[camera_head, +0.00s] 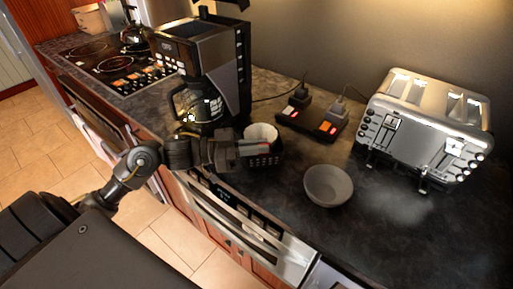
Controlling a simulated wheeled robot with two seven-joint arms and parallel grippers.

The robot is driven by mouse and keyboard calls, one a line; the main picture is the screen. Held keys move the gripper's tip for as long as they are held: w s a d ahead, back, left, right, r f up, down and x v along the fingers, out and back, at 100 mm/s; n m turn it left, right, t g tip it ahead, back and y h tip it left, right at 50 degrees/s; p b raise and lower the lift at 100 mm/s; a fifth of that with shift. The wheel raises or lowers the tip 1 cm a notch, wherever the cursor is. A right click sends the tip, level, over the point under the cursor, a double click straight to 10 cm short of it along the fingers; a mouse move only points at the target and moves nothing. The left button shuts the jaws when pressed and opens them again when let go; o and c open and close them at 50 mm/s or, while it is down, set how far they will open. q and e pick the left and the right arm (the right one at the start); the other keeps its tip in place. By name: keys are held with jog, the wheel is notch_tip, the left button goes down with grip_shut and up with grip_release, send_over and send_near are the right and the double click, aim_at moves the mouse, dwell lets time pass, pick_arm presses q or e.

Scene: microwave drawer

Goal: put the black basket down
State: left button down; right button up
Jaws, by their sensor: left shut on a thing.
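The black basket (266,158) is a small dark container with slotted sides, in the middle of the head view at the counter's front part. A white round thing, like a cup or bowl, shows inside it. My left gripper (254,149) comes in from the left and is shut on the basket's near left side. The gripper hides part of that side. I cannot tell whether the basket's bottom touches the counter (398,238). My right gripper is not in view.
A coffee maker (240,75) stands just behind the basket. A grey bowl (328,187) sits to its right, and a silver toaster (425,125) further right. A black device with red switches (312,121) and cables lies behind. The counter's front right is clear.

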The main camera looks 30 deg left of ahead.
pick_arm(q)
jog(key=shift+f, duration=0.5)
jog(key=shift+f, duration=0.2)
jog(key=c, duration=1.5)
grip_release()
jog(key=shift+c, duration=0.2)
jog(key=shift+r, duration=0.15)
jog(key=shift+s+a, duration=0.2)
jog(key=shift+a, duration=0.05)
jog(key=b+v, duration=0.2)
jog(key=v, duration=0.8)
jog(key=shift+s+a, duration=0.45)
jog(key=shift+a, duration=0.15)
